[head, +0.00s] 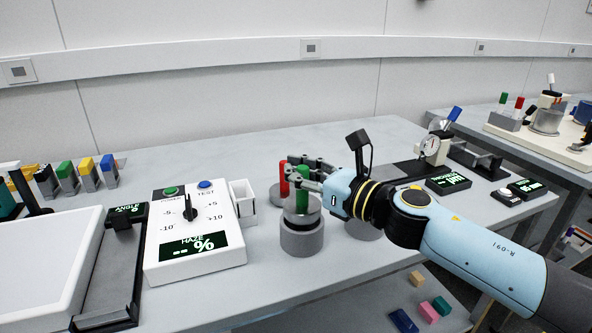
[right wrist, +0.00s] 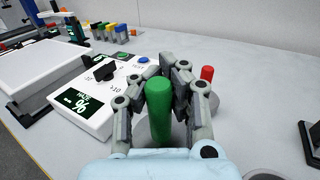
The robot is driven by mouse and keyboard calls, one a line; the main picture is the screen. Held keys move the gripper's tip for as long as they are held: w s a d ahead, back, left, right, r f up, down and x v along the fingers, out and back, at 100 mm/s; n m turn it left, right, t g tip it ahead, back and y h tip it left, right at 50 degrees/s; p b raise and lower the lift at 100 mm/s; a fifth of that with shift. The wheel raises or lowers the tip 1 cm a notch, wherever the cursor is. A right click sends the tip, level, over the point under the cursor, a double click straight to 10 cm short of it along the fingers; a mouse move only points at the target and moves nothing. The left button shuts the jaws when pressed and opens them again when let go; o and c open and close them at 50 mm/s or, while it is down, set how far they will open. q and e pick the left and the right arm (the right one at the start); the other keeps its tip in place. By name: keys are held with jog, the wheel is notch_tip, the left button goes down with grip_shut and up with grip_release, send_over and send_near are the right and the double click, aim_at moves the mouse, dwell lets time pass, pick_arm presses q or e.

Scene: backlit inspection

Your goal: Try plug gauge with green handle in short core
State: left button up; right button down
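The plug gauge with the green handle (head: 302,199) stands upright over a dark grey cylindrical core (head: 302,242) at the middle of the table. A lighter grey round part shows between handle and core; I cannot tell how deep it sits. My right gripper (head: 304,172) reaches in from the right, its fingers closed around the upper part of the handle. In the right wrist view the green handle (right wrist: 159,105) is between the fingers. Another grey cylinder (head: 362,230) is partly hidden under my right arm. My left gripper is out of view.
A red-handled gauge (head: 283,181) stands just behind. The haze meter (head: 195,235) and a small white open box (head: 243,203) are to the left. A dial gauge stand (head: 432,147) and small displays (head: 448,184) are at right. Bare tabletop lies in front of the core.

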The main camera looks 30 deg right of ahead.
jog(key=shift+f, duration=0.15)
dwell(0.6)
jog(key=shift+f+b, duration=0.7)
jog(key=shift+b, duration=0.15)
dwell(0.7)
jog(key=shift+r, duration=0.1)
jog(key=shift+r+p, duration=1.85)
notch_tip(320, 180, up, 4)
jog(key=p, duration=0.8)
notch_tip(320, 180, down, 5)
jog(key=b, duration=0.4)
jog(key=shift+b, duration=0.4)
jog(key=shift+f+b, duration=0.65)
jog(key=shift+b, duration=0.05)
